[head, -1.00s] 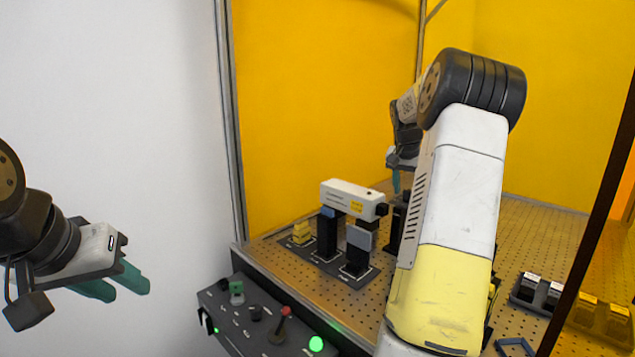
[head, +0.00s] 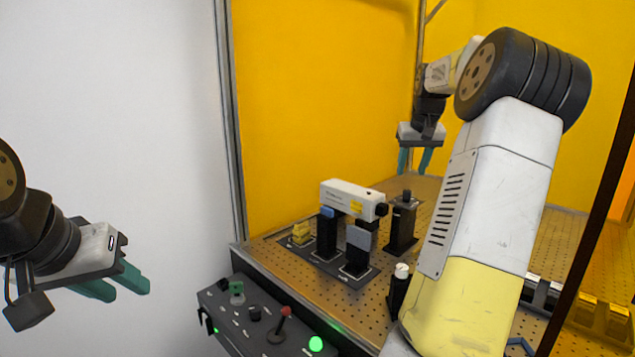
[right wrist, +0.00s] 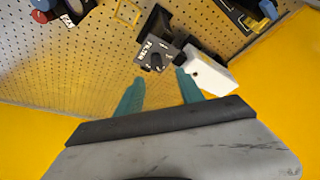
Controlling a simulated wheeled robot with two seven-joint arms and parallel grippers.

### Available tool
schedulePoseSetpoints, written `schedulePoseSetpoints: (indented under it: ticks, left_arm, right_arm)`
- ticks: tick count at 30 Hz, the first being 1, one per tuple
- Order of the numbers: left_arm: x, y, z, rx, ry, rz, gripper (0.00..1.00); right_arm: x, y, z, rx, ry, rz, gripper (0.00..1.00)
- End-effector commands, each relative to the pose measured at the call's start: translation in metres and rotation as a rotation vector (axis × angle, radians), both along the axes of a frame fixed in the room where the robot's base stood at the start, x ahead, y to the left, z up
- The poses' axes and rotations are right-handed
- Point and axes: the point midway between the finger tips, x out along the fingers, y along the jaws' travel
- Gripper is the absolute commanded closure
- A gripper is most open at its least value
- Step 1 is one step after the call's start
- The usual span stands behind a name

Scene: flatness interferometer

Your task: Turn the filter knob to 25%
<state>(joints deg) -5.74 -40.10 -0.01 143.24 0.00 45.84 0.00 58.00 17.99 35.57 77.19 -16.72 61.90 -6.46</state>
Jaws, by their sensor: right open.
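The filter knob (right wrist: 156,61) is dark, on top of a black post whose face reads FILTER in the right wrist view. Its pointer and percentage marks are too small to read. My right gripper (head: 414,168) is open and empty above and behind the post, fingers pointing down. In the right wrist view the knob lies just beyond the gap between the fingertips (right wrist: 159,84), apart from them. My left gripper (head: 122,287) hangs at the far left, away from everything.
A white housing (head: 348,198) on dark supports stands close to the post. A small black post with a white cap (head: 402,271) is nearer me. A control box (head: 245,322) with a red-topped lever and green light sits in front. Perforated table is clear behind the post.

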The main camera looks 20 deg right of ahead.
Motion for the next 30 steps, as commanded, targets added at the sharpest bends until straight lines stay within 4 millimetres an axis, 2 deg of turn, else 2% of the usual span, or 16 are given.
schedulePoseSetpoints:
  ticks: [1, 14, 23, 30]
  left_arm:
    - [0.0, 0.0, 0.0, 0.0, 0.0, 0.0, 0.64]
    - [0.0, 0.0, 0.0, 0.0, 0.0, 0.0, 0.64]
    - [0.0, 0.0, 0.0, 0.0, 0.0, 0.0, 0.64]
    - [0.0, 0.0, 0.0, 0.0, 0.0, 0.0, 0.64]
  right_arm:
    - [0.001, 0.015, 0.001, -0.005, 0.005, 0.019, 0.55]
    - [-0.008, 0.099, 0.014, -0.044, 0.015, 0.103, 0.55]
    - [-0.028, 0.155, 0.021, -0.064, 0.01, 0.154, 0.55]
    - [-0.052, 0.197, 0.024, -0.073, -0.002, 0.19, 0.55]
